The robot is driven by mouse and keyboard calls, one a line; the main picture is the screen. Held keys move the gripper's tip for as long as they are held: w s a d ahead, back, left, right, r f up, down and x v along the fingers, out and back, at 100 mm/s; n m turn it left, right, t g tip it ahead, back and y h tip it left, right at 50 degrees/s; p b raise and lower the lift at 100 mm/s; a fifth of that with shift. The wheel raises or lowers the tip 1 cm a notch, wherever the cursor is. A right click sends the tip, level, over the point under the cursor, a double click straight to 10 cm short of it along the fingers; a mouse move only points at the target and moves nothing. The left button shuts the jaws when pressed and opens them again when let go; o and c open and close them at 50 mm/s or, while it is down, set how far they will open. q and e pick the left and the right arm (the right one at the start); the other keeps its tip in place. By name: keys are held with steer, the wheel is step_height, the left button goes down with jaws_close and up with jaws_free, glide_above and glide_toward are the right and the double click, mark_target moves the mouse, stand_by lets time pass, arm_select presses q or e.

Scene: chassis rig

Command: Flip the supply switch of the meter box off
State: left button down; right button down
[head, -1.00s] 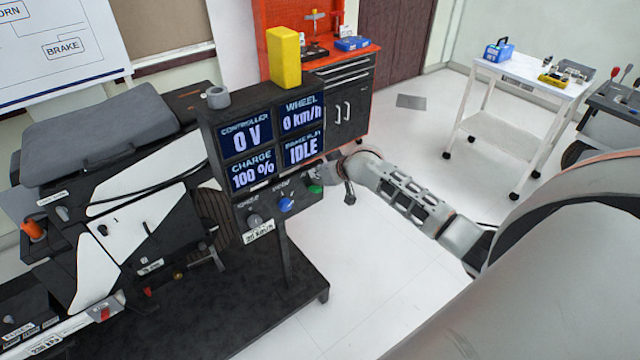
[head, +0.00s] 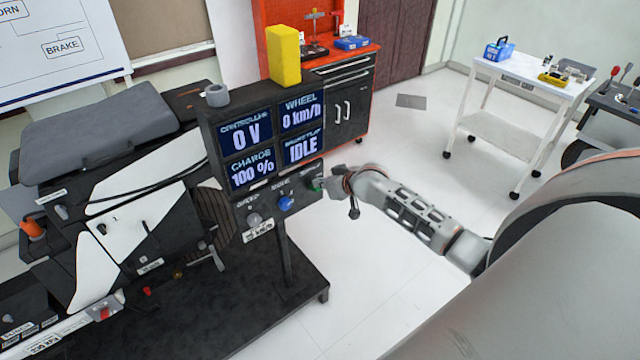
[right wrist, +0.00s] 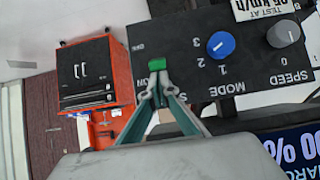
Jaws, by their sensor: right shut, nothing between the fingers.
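The meter box (head: 262,190) stands upright on a post, with four lit screens reading 0 V, 0 km/h, 100 % and IDLE. Its supply switch is a small green rocker (right wrist: 157,64) at the right end of the lower panel in the head view; it also shows there (head: 316,184), partly covered. My right gripper (right wrist: 158,82) is shut and empty, its tips right at the green rocker; I cannot tell whether they touch it. It also shows in the head view (head: 328,183), coming from the right. My left gripper is not in view.
A blue mode knob (right wrist: 221,44) and a grey speed knob (right wrist: 283,34) sit beside the switch. A yellow block (head: 284,56) and a grey ring (head: 217,95) stand on the box. A red tool cabinet (head: 345,95) is behind.

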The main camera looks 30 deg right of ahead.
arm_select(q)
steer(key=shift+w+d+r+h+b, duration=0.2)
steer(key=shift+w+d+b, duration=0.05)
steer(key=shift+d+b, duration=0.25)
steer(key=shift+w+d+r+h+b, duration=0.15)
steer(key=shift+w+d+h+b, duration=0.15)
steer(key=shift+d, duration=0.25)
arm_select(e)
steer(key=shift+s+f+t, duration=0.25)
steer(key=shift+f+t, duration=0.1)
steer(key=shift+t, duration=0.65)
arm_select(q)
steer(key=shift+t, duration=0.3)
